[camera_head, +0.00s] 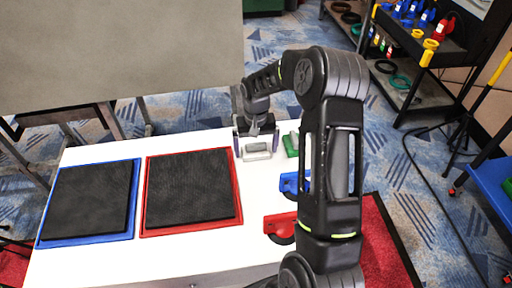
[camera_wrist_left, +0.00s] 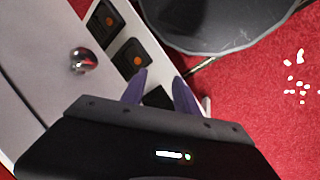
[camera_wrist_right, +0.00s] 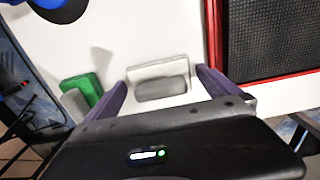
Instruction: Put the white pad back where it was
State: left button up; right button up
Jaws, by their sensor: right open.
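The white pad (camera_head: 257,154) is a small pale block with a grey part, lying on the white table beside the red-framed tray. In the right wrist view the pad (camera_wrist_right: 158,69) lies just ahead of and between my purple fingertips. My right gripper (camera_head: 256,140) is open and points down at the pad, one finger to each side. I cannot tell whether the fingers touch it. My left gripper (camera_wrist_left: 160,80) shows only in its own wrist view, with its fingers apart and nothing between them, away from the pad.
A green block (camera_head: 291,144) sits right of the pad. A blue piece (camera_head: 290,183) and a red piece (camera_head: 280,226) lie nearer. The red tray (camera_head: 240,205) and blue tray (camera_head: 137,190) hold dark mats. A tool shelf (camera_head: 400,40) stands at the back right.

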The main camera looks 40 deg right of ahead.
aim_at(256, 145)
notch_tip(256, 145, up, 12)
jog(key=shift+r+b, duration=0.2)
jog(key=shift+b, duration=0.2)
